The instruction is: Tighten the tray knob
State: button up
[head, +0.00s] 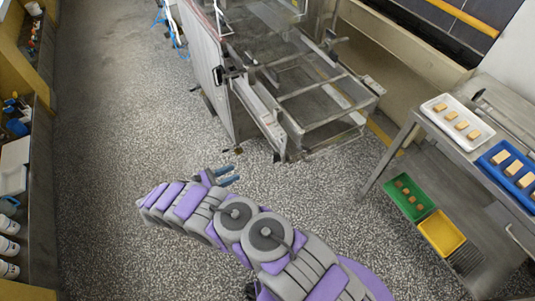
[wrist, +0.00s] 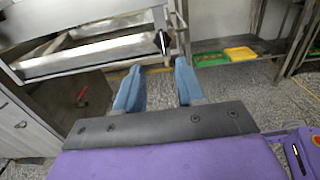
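The enrober's metal tray frame (head: 322,122) juts out from the machine at the upper middle of the head view. In the wrist view the frame (wrist: 90,62) fills the upper left. A small black knob-like part (wrist: 162,42) sits at the frame's right corner in the wrist view; I cannot tell for sure that it is the tray knob. My gripper (head: 227,176) is low over the floor, left of and in front of the frame.
The machine's side panel (head: 205,65) carries a black latch (head: 228,73). At right, a steel table (head: 455,145) bears a white tray (head: 438,106) and a blue tray (head: 486,163). Green (head: 408,212) and yellow (head: 455,246) trays lie lower. Open speckled floor (head: 115,110) extends left.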

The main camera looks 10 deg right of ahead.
aim_at(273, 155)
jog(key=b+x, duration=0.3)
jog(key=x, duration=1.4)
jog(key=shift+d, duration=0.15)
jog(key=shift+c, duration=0.4)
grip_shut()
